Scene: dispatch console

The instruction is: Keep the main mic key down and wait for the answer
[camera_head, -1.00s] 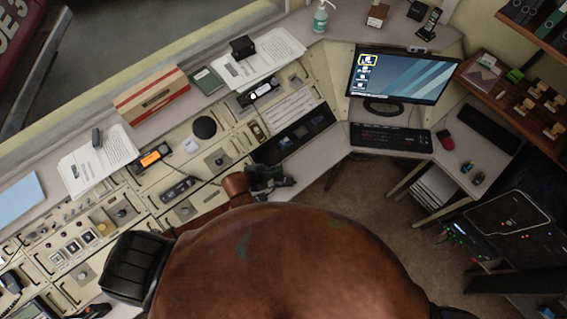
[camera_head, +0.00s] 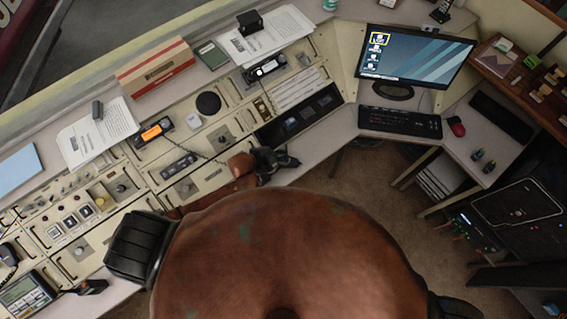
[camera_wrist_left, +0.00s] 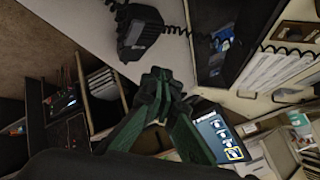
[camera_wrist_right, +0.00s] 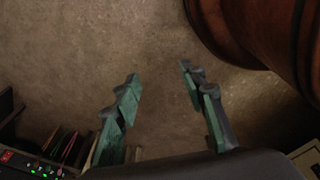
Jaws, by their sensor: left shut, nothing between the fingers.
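A black hand mic (camera_wrist_left: 138,35) with a coiled cord lies on the pale counter in the left wrist view. My left gripper (camera_wrist_left: 160,78) is shut and empty. Its fingertips show just below the mic in that view, with a small gap in the picture; I cannot tell whether they touch it. The mic's key cannot be made out. In the head view my left gripper (camera_head: 282,160) is over the counter edge, and the mic cannot be told apart from the dark gripper and arm there. My right gripper (camera_wrist_right: 158,88) is open and empty above the brown floor.
A radio with an orange display (camera_head: 155,131) and another black radio (camera_head: 265,70) sit on the console. A dark panel (camera_head: 298,117) is beyond my left gripper. A monitor (camera_head: 415,55) and keyboard (camera_head: 400,122) stand to the right.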

